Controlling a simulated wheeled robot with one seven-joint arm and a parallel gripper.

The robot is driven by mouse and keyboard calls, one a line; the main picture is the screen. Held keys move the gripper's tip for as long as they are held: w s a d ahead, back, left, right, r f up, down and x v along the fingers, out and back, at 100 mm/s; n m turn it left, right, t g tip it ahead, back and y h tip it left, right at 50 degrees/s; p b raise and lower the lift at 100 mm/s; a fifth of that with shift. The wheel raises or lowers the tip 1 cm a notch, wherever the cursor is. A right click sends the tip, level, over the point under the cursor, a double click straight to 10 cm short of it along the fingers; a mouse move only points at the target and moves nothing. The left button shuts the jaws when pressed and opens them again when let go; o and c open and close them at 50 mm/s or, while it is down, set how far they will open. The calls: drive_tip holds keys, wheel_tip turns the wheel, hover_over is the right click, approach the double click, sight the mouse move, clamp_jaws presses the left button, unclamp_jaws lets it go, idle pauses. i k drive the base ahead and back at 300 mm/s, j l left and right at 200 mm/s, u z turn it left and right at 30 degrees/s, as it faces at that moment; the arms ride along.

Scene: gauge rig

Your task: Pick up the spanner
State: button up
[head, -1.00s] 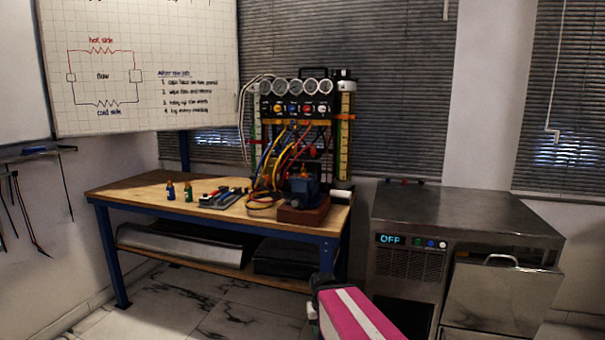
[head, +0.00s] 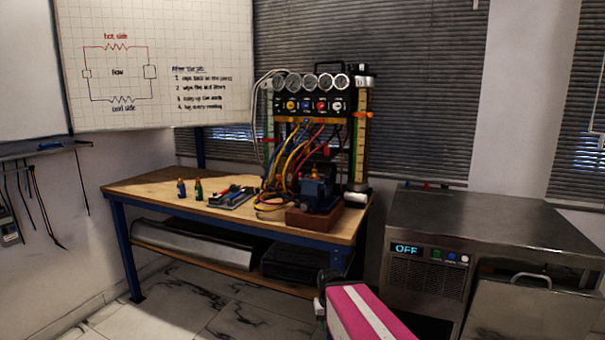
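I cannot make out a spanner for certain in the head view. A blue and grey tray or holder (head: 232,198) with small coloured items lies on the workbench (head: 150,192), but its contents are too small to tell apart. A pink and white part of my own arm shows at the bottom, right of centre. My gripper's fingers are not visible, and no object is seen held.
A gauge rig (head: 313,104) with coloured hoses stands at the bench's back right. A blue pump (head: 316,192) sits near the front right. Two small bottles (head: 190,189) stand on the left. A steel machine (head: 480,222) stands to the right. Marble floor lies clear before the bench.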

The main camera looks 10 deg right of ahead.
sight(238, 194)
drive_tip(key=j+z, duration=0.45)
drive_tip(key=j, duration=1.1)
